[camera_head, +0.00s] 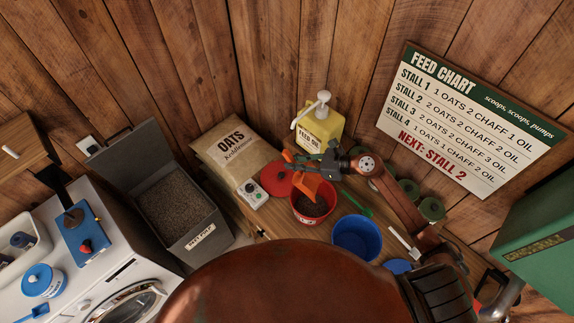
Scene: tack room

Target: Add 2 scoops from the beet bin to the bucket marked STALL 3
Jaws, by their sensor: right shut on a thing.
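The beet bin (190,225) is a grey open bin at the left, full of brown feed, with a small white label on its front. A red bucket (313,219) stands on the wooden bench with dark feed inside. It has a white marking too small to read surely. My right gripper (318,167) is just above and behind the red bucket, shut on an orange scoop (320,188). The scoop hangs over the bucket's far rim, tilted downward; its inside is hidden. A blue bucket (357,252) stands to the right. My left gripper is not in view.
A red lid (278,181), a white device (252,194) and an oats sack (232,150) are left of the red bucket. A yellow oil pump bottle (320,128) stands behind. A feed chart (465,125) hangs on the wall. A washing machine (120,270) is left.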

